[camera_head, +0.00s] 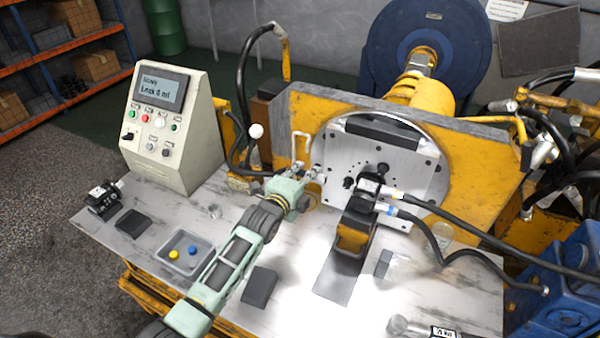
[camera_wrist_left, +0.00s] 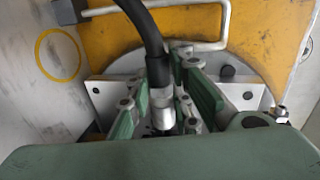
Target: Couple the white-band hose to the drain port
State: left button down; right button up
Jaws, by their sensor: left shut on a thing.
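My left gripper (camera_head: 312,174) is in front of the left edge of the pale mounting plate (camera_head: 335,147). In the left wrist view its green fingers (camera_wrist_left: 164,118) are shut around the pale metal end fitting of a black hose (camera_wrist_left: 148,40). I take this for the white-band hose; its fitting (camera_wrist_left: 162,110) has a light band. I cannot make out the drain port for certain. The motor (camera_head: 354,222), black and yellow, stands against the plate, with a yellow-marked and a blue-marked hose at its right side. My right gripper is not in view.
A bent white pipe (camera_head: 301,141) stands just above my left gripper. A control box (camera_head: 175,130) and a grey tray (camera_head: 188,268) with a yellow and a blue cap are at the left. Black hoses (camera_head: 470,240) cross the right side.

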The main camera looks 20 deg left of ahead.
aim_at(316, 180)
pick_arm(q)
jog(key=shift+s+d+r+p, duration=0.1)
jog(key=shift+s+d+p, duration=0.1)
jog(key=shift+d, duration=0.7)
jog(key=shift+s+d+p, duration=0.15)
jog(key=shift+d, duration=0.7)
jog(key=shift+s+d, duration=0.25)
jog(key=shift+d, duration=0.95)
jog(key=shift+d, duration=0.3)
jog(key=shift+p, duration=0.35)
jog(key=shift+s+d, duration=0.2)
jog(key=shift+d, duration=0.4)
jog(key=c, duration=1.5)
grip_release()
